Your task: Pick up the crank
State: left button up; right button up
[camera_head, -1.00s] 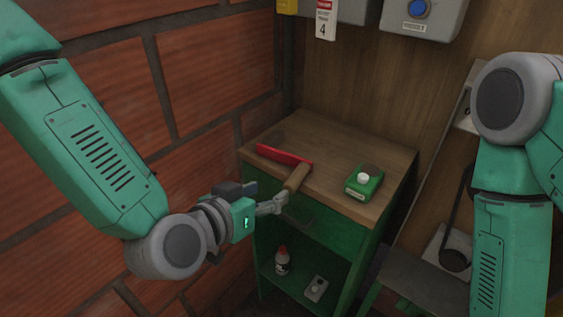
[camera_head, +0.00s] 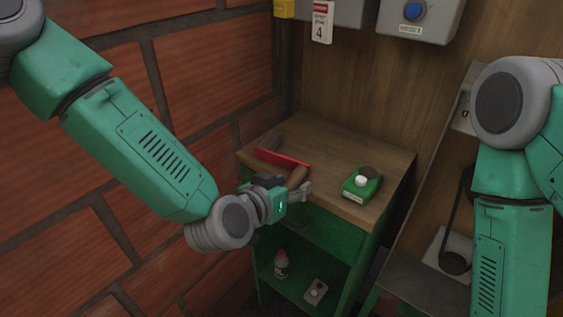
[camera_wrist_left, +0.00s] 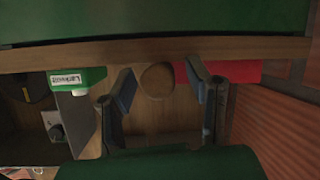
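The crank has a red bar (camera_head: 282,158) and a wooden handle (camera_head: 297,176). It lies on the wooden top of the green cabinet, with the handle toward its front edge. My left gripper (camera_head: 288,188) is at that edge, around the handle's end. In the left wrist view the round handle end (camera_wrist_left: 157,80) sits between the two open fingers (camera_wrist_left: 159,69), with a gap on each side. The red part (camera_wrist_left: 240,71) shows behind the right finger. My right gripper is out of view; only its arm shows.
A green box with a white knob (camera_head: 362,183) stands on the cabinet top (camera_head: 338,147), right of the crank. A bottle (camera_head: 281,263) and a small grey box (camera_head: 316,291) are on the lower shelf. A brick wall (camera_head: 200,85) is close on the left.

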pick_arm(q)
grip_shut()
jog(key=shift+r, duration=0.1)
